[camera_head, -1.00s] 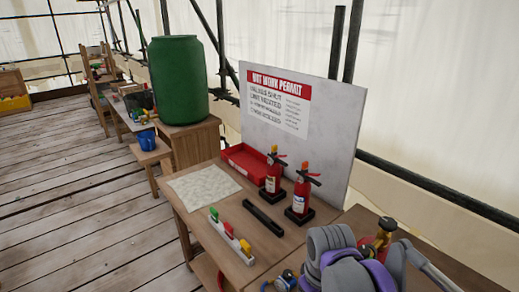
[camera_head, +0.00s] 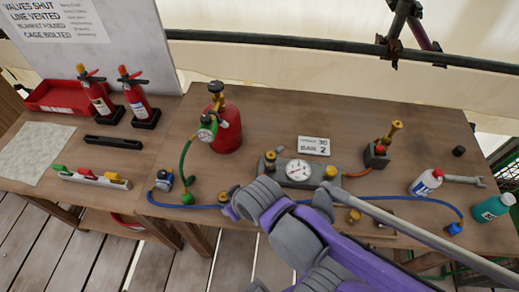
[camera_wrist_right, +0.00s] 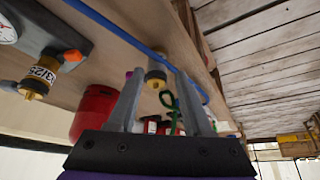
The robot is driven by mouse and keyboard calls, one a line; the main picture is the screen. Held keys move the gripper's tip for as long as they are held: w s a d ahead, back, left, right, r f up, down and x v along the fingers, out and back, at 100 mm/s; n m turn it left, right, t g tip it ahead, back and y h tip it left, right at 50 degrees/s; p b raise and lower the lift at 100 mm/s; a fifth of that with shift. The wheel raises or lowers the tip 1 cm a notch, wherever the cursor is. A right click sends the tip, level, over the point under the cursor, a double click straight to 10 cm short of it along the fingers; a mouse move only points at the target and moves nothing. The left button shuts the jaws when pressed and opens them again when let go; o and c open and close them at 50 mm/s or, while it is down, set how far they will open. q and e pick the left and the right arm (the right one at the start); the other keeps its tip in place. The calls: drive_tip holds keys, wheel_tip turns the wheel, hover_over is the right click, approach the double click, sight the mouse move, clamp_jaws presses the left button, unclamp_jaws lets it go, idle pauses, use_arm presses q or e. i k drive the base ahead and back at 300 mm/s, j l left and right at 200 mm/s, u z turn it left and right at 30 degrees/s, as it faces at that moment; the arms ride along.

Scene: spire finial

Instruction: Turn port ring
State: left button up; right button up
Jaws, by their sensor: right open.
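I cannot tell for certain which part is the port ring. A gauge block (camera_head: 300,176) with a round white dial and brass fittings stands on the workbench, partly behind my right arm. In the right wrist view a brass fitting (camera_wrist_right: 156,72) with a pale collar shows between my finger tips, and another brass fitting with a printed label (camera_wrist_right: 38,80) is at the left. My right gripper (camera_wrist_right: 160,85) is open with nothing held; I cannot tell whether it touches the fitting. In the head view my right arm covers the bench's front middle. My left gripper is not in view.
A red cylinder (camera_head: 226,128) stands at the back left of the bench, with a green hose. A blue hose (camera_head: 408,203) runs along the front. A white bottle (camera_head: 426,182), a teal bottle (camera_head: 492,207) and a wrench (camera_head: 465,180) are at the right. Two extinguishers stand at left.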

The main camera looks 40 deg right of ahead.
sight(266, 171)
drive_tip(key=z, duration=1.7)
